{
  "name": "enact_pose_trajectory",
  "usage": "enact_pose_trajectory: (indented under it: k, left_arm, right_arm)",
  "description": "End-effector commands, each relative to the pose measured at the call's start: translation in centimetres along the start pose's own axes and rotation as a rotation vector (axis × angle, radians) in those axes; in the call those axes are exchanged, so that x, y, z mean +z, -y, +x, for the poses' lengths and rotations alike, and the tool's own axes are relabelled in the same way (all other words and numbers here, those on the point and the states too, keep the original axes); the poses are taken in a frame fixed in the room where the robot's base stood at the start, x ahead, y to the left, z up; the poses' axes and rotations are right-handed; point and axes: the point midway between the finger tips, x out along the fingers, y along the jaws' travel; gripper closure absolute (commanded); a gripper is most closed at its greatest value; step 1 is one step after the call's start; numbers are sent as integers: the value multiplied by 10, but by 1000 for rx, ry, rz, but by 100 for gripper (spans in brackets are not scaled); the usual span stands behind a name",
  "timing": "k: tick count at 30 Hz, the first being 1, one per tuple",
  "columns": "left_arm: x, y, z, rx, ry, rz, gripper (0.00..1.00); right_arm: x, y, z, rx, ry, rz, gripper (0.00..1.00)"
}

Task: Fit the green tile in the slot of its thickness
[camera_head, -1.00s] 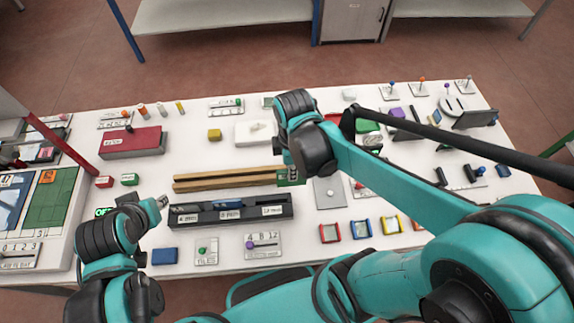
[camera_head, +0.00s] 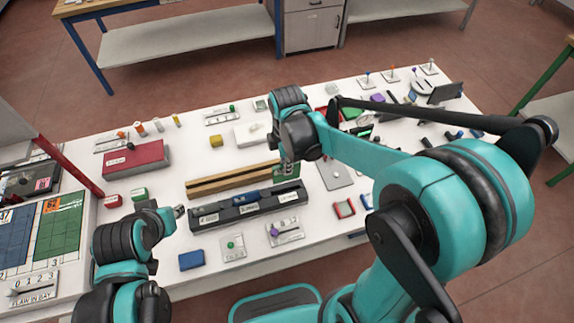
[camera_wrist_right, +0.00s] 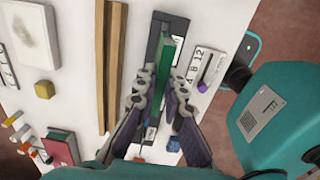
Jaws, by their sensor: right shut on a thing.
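My right gripper (camera_head: 287,170) is shut on the green tile (camera_head: 292,172), near the right end of the dark slotted rack (camera_head: 240,222). In the right wrist view the green tile (camera_wrist_right: 163,68) stands on edge between the fingertips of the right gripper (camera_wrist_right: 156,100). It lines up lengthwise with the dark rack (camera_wrist_right: 153,40) below. Whether the tile touches the rack cannot be told. The rack has several white thickness labels, too small to read surely, and a blue piece (camera_head: 246,197) sits in or on it. My left gripper (camera_head: 180,211) is by the rack's left end; its jaw opening is unclear.
Wooden rails (camera_head: 230,180) run behind the rack. In front are a blue block (camera_head: 191,260), a plate with a green knob (camera_head: 232,246) and a slider plate with a purple knob (camera_head: 286,232). A red box (camera_head: 136,160) stands at the left. White table shows between them.

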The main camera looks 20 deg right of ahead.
Motion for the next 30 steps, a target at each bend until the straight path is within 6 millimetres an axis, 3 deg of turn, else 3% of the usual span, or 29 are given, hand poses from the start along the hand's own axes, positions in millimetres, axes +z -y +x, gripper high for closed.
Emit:
enact_pose_trajectory:
  k: [8, 30]
  left_arm:
    - [6, 0, 8, 0, 0, 0, 71]
    - [41, 0, 57, 0, 0, 0, 71]
  right_arm:
    - [0, 0, 12, 0, 0, 0, 100]
    - [0, 2, 87, 0, 0, 1, 100]
